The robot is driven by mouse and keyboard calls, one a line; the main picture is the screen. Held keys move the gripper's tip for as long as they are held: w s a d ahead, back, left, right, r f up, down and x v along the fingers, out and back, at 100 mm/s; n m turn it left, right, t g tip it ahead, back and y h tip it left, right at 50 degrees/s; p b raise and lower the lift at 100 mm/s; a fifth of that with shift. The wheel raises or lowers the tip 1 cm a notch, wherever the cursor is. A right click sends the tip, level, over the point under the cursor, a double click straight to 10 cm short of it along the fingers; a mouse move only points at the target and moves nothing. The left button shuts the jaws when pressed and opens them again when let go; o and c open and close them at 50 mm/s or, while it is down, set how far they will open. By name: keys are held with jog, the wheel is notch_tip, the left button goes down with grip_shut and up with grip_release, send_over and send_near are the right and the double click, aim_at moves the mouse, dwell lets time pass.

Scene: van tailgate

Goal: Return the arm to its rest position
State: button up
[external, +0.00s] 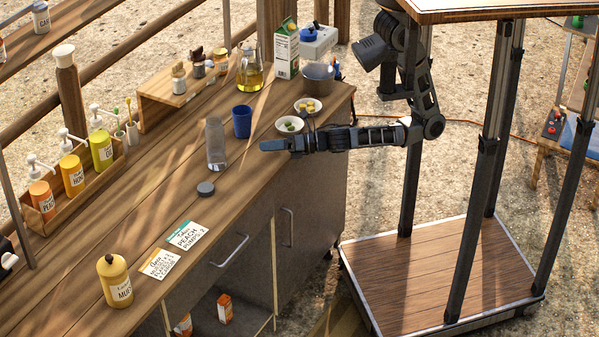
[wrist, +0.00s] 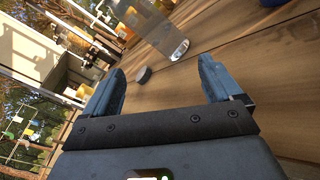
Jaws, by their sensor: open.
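My gripper (external: 281,146) is at the end of my outstretched arm, just over the right edge of the wooden counter (external: 205,190). In the wrist view its two blue-grey fingers (wrist: 160,85) stand wide apart with nothing between them. My arm reaches in from the right in the external view, with its upper part beside my column and platform. A clear glass (external: 215,145) stands upright to the left of the gripper, apart from it; it also shows at the top of the wrist view (wrist: 165,35). A dark round lid (external: 205,188) lies on the counter below the glass.
Small bowls (external: 289,125) stand close behind my gripper, with a blue cup (external: 242,121) to their left. A pitcher (external: 250,72), a carton (external: 286,50) and a metal bowl (external: 317,78) stand farther back. Pump bottles (external: 71,175) line the left side. A yellow bottle (external: 115,281) stands in front.

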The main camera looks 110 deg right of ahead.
jog(key=s+d+f+m+g+y+b, duration=0.1)
jog(key=s+m+y, duration=0.2)
jog(key=s+m, duration=2.2)
jog(key=s, duration=0.3)
jog(key=shift+d+f+g+y+b, duration=0.25)
jog(key=shift+d+g+y+b, duration=0.05)
jog(key=shift+d+g+b, duration=0.1)
